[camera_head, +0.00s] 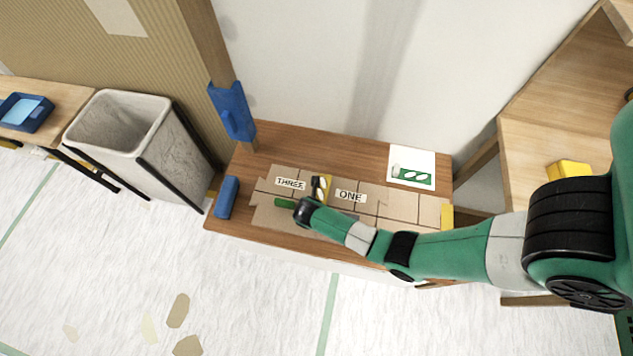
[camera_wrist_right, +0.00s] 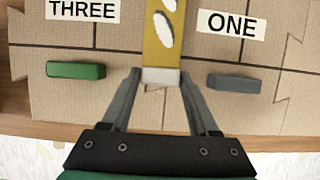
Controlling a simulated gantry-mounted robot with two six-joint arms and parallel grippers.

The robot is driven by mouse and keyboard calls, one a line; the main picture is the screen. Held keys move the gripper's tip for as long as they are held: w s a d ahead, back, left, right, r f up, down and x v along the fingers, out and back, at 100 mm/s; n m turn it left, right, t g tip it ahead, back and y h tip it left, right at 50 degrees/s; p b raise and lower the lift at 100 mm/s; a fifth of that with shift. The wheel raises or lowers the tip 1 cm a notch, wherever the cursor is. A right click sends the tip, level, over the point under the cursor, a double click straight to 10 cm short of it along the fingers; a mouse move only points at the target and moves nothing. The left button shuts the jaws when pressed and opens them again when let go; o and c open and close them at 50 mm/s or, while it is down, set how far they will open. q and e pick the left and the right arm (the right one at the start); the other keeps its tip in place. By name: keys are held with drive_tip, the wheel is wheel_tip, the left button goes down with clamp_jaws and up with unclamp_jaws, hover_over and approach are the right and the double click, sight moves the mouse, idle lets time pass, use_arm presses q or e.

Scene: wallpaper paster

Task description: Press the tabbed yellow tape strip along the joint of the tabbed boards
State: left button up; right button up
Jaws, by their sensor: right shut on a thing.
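Two tan boards with black lines lie side by side on the wooden table. The left one is labelled THREE (camera_head: 268,187) and the right one ONE (camera_head: 370,198). A yellow strip (camera_wrist_right: 163,45) with white ovals lies over the seam between them, running away from my gripper; it also shows in the head view (camera_head: 325,186). My right gripper (camera_wrist_right: 160,77) is shut on the strip's pale near end, low over the boards. I cannot tell whether the strip touches the boards all along. My left gripper is not in view.
A green block (camera_wrist_right: 76,70) and a grey block (camera_wrist_right: 234,83) sit on the boards beside my fingers. A blue block (camera_head: 227,197) is at the table's left; a white sheet with a green picture (camera_head: 412,175) lies behind. A bin (camera_head: 120,125) stands left.

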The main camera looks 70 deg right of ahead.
drive_tip(key=shift+p, duration=0.3)
drive_tip(key=shift+f+b, duration=0.55)
drive_tip(key=shift+f, duration=0.25)
drive_tip(key=o, duration=1.4)
drive_tip(key=p+v, duration=0.6)
drive_tip(key=v, duration=0.5)
drive_tip(key=shift+r, duration=0.3)
